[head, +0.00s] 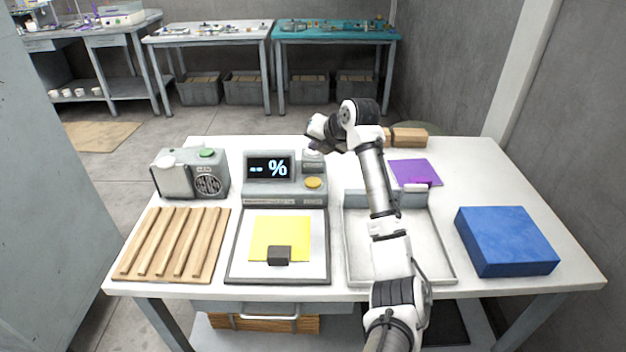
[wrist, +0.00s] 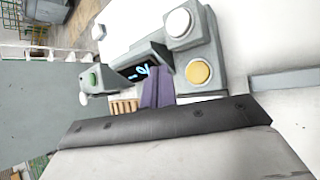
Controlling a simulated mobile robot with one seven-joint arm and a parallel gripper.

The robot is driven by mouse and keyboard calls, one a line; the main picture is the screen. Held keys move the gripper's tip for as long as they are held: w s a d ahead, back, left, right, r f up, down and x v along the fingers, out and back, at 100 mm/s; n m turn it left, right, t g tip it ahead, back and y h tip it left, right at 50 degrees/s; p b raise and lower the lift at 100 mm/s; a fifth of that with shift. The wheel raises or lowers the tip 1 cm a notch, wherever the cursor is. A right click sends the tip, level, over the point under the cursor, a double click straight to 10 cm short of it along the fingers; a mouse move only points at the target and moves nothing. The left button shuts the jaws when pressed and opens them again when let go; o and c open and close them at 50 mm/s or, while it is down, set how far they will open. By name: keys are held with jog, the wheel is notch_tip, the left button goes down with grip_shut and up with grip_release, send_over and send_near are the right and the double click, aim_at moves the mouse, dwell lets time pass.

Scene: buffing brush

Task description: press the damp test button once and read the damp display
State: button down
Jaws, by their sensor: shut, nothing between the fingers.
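The damp display (head: 268,168) is a dark screen on a grey instrument, reading "-- %" in the head view. The screen also shows at an angle in the wrist view (wrist: 139,72). Right of it are a white button (head: 312,154) on a raised block and a round yellow button (head: 313,183). The wrist view shows the white button (wrist: 178,22) and yellow button (wrist: 198,71) clearly. I cannot read which is the damp test button. My gripper (wrist: 160,76) is shut and empty, near the instrument's button side. Contact with a button is not visible.
In front of the instrument, a yellow sheet (head: 266,236) with a dark block (head: 279,255) lies on a framed pad. A grey device (head: 207,177) and slatted wooden rack (head: 172,245) stand left. A grey tray (head: 356,262), purple sheet (head: 425,172) and blue block (head: 506,241) lie right.

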aim_at(315, 183)
jog(key=shift+f, duration=0.1)
jog(key=shift+f+b, duration=2.4)
jog(key=shift+f, duration=1.9)
jog(key=shift+f+b, duration=0.45)
jog(key=shift+f, duration=0.05)
jog(key=shift+f+b, duration=0.45)
jog(key=shift+f, duration=0.1)
jog(key=shift+r, duration=0.1)
jog(key=shift+r+p, duration=0.4)
jog(key=shift+r, duration=0.5)
jog(key=shift+r, duration=0.1)
